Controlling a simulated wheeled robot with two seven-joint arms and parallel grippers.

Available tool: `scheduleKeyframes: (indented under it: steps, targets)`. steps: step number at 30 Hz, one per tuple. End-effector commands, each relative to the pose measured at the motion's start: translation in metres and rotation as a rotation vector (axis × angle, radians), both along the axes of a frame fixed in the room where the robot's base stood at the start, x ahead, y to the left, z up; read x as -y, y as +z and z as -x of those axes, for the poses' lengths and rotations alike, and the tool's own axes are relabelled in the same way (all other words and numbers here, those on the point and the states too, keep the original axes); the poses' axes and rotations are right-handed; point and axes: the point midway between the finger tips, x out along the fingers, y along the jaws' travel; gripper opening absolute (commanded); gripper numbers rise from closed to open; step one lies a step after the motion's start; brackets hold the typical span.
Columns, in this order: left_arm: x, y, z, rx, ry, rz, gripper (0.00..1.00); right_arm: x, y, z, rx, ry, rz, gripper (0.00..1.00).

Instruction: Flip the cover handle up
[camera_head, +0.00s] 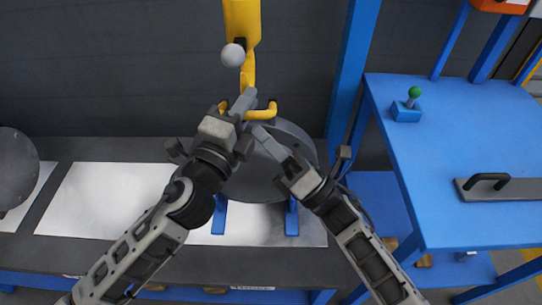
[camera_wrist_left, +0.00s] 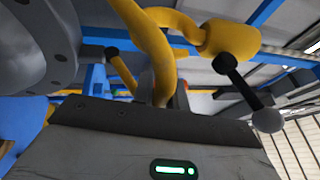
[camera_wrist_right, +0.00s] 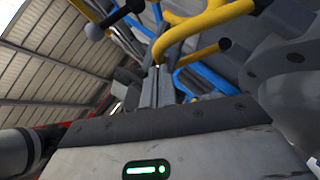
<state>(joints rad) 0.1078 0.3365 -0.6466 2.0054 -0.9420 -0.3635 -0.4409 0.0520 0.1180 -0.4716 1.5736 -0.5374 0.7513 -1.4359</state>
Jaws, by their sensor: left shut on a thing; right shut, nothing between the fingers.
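The round grey cover (camera_head: 290,190) faces me, partly hidden by my arms. Its yellow handle (camera_head: 267,112) is at the cover's upper edge and also shows in the right wrist view (camera_wrist_right: 190,57). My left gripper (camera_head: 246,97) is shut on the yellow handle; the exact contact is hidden. In the left wrist view a curved yellow bar (camera_wrist_left: 160,55) rises from its fingers. My right gripper (camera_head: 258,130) is shut and empty, just below the handle. Its fingertips show in the right wrist view (camera_wrist_right: 156,78), close under the yellow bar, and I cannot tell whether they touch it.
A yellow hoist (camera_head: 242,20) with a grey ball knob (camera_head: 233,55) hangs directly above the handle. A blue table (camera_head: 450,130) stands at the right, with a green-knobbed switch (camera_head: 414,93) and a black-handled grey plate (camera_head: 505,189). Another grey disc (camera_head: 15,170) is at far left.

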Motion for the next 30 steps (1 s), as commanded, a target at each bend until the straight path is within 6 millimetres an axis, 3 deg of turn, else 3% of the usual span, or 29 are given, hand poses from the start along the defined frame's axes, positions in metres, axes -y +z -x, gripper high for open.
scheduleKeyframes:
  steps: [12,17,24,25,26,27,30]
  targets:
    - [-0.002,-0.002,-0.001,-0.004,0.006,-0.003,0.00,0.000,0.004,-0.003,0.001,0.001,0.000,0.00]
    - [-0.001,-0.003,-0.001,-0.005,0.006,-0.002,0.00,0.000,0.017,-0.010,0.004,-0.001,-0.002,0.00]
    - [0.000,-0.006,0.001,-0.013,0.001,-0.004,0.00,0.002,0.021,-0.012,0.004,-0.007,-0.008,0.00]
    - [0.000,-0.007,0.001,-0.014,0.000,-0.005,0.23,0.002,0.021,-0.013,0.004,-0.006,-0.009,0.00]
    - [0.000,-0.006,0.001,-0.013,0.000,-0.005,0.31,0.002,0.021,-0.013,0.004,-0.007,-0.010,0.00]
    - [0.000,-0.006,0.001,-0.013,0.000,-0.005,0.36,0.002,0.021,-0.012,0.004,-0.007,-0.010,0.00]
    - [0.000,-0.006,0.001,-0.011,0.000,-0.005,0.36,0.002,0.020,-0.012,0.004,-0.005,-0.008,0.00]
